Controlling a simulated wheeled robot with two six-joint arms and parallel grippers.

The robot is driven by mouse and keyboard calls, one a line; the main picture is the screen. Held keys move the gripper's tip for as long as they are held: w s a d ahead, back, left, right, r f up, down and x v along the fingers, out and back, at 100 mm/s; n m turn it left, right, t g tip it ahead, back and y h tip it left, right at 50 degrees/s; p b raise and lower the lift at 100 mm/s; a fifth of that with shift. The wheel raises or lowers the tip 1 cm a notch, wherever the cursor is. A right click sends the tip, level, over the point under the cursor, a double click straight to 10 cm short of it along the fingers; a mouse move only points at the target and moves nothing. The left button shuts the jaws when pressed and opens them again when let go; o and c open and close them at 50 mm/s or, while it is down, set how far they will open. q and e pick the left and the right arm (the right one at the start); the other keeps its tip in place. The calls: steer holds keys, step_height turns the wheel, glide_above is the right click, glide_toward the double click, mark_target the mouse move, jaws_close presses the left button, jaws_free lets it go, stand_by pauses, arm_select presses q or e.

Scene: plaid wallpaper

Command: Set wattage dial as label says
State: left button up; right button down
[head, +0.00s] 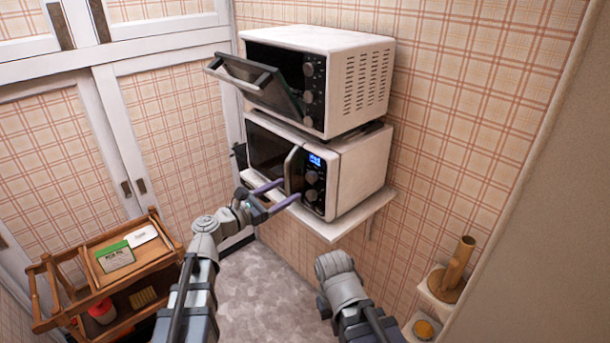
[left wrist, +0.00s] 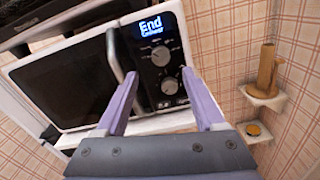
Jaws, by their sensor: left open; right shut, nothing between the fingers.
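The white microwave (head: 362,175) sits on a wall shelf, its door closed. Its black control panel has a lit blue display (head: 315,160) reading "End" in the left wrist view (left wrist: 151,25), with smaller unclear text below. Under it are an upper dial (left wrist: 160,55) and a lower dial (left wrist: 168,86); I cannot tell which sets wattage. My left gripper (head: 290,189) is open in front of the panel, its purple fingers on either side of the dials in the left wrist view (left wrist: 160,73). A green-and-white package (head: 115,256) lies on the cart, its print unreadable. My right gripper is not visible.
A toaster oven (head: 355,80) with its door hanging open stands above the microwave. The microwave door handle (left wrist: 115,55) sticks out beside the left finger. A wooden cart (head: 90,245) stands at lower left. Small corner shelves (head: 437,290) are at right.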

mark_target(309, 179)
arm_select(q)
steer(key=shift+x, duration=3.9)
steer(key=shift+f, duration=0.1)
steer(key=shift+c, duration=0.3)
jaws_close()
